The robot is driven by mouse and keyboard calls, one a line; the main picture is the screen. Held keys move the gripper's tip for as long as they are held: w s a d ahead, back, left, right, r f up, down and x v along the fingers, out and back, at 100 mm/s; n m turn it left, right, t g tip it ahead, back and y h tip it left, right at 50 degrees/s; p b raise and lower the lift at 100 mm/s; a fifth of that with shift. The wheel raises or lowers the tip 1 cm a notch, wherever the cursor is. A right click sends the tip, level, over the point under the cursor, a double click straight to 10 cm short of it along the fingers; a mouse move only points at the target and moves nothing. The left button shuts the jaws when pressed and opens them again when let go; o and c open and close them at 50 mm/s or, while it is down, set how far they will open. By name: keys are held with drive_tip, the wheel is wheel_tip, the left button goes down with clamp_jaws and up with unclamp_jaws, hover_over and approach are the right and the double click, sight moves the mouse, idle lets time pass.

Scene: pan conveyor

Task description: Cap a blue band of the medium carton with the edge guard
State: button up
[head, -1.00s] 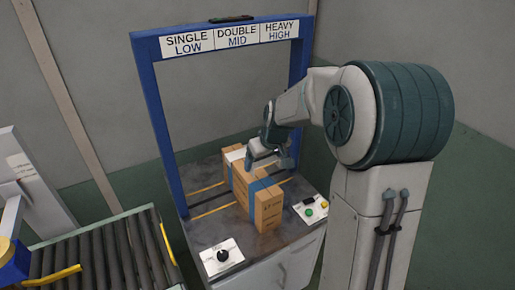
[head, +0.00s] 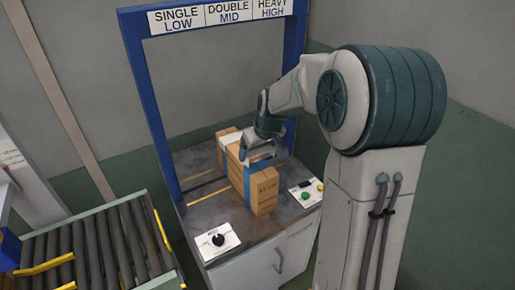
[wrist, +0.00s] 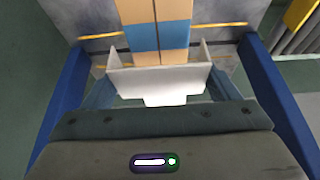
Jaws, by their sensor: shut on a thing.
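The medium carton (head: 264,194) stands on the machine's table, brown. A blue band (wrist: 160,34) crosses the carton in the wrist view, and blue also shows on its near side in the head view (head: 246,183). My gripper (wrist: 161,88) is shut on the edge guard (wrist: 160,78), a pale channel-shaped piece held across the fingers. In the wrist view the guard lies just below the blue band. Whether it touches the carton I cannot tell. In the head view my gripper (head: 262,155) is over the carton's top and hides part of it. A white patch (head: 228,138) shows towards the carton's far end.
A blue frame (head: 147,100) with a sign strip (head: 222,14) spans the table. A dial panel (head: 218,241) and a button panel (head: 307,194) sit at the table's front. A roller conveyor (head: 85,250) lies at left.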

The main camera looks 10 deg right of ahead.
sight(258, 166)
drive_tip(key=shift+f+b, duration=0.75)
drive_tip(key=shift+f, duration=0.55)
drive_tip(key=shift+f+b, duration=0.1)
drive_tip(key=shift+b, duration=0.3)
idle(1.0)
drive_tip(key=shift+f+b, duration=0.3)
drive_tip(key=shift+f, duration=0.05)
drive_tip(key=shift+f+b, duration=1.3)
drive_tip(key=shift+f, duration=0.25)
drive_tip(key=o, duration=0.9)
drive_tip(key=shift+c, duration=0.2)
drive_tip(key=shift+r, duration=0.1)
drive_tip(key=v, duration=1.3)
drive_tip(key=shift+s+r, duration=0.25)
drive_tip(key=shift+r, duration=0.05)
